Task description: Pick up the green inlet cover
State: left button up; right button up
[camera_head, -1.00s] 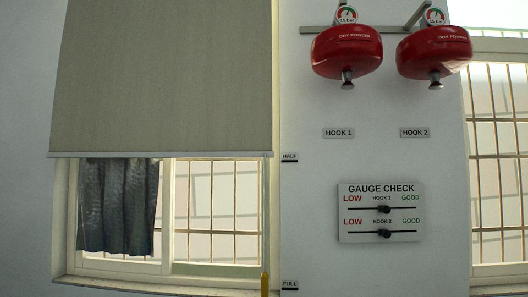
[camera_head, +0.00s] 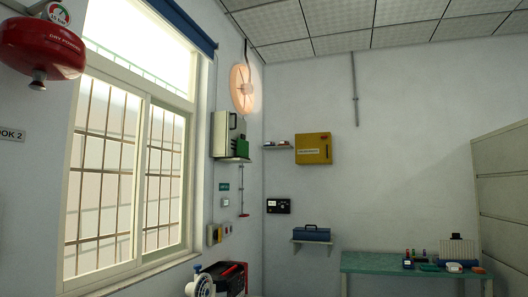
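I cannot single out the green inlet cover for certain. A small green item (camera_head: 428,267) lies on the teal table (camera_head: 385,264) at the lower right, too small to identify. Another green object (camera_head: 243,146) stands on a small wall shelf beside a pale case, right of the window. Neither of my grippers shows in the head view, so nothing is seen held.
A window (camera_head: 125,180) fills the left, with a red extinguisher (camera_head: 42,48) hanging near it. A yellow wall box (camera_head: 313,148) and a blue toolbox (camera_head: 311,233) on a shelf are ahead. A red-and-black object (camera_head: 232,277) stands low in front. A grey cabinet (camera_head: 502,190) is at right.

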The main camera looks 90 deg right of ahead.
aim_at(243, 146)
jog(key=z, duration=2.5)
jog(key=i+z, duration=0.2)
jog(key=i+l+z, duration=0.4)
jog(key=i, duration=0.5)
jog(key=i+z, duration=0.4)
jog(key=i, duration=1.6)
jog(key=i+u, duration=0.1)
jog(key=i, duration=1)
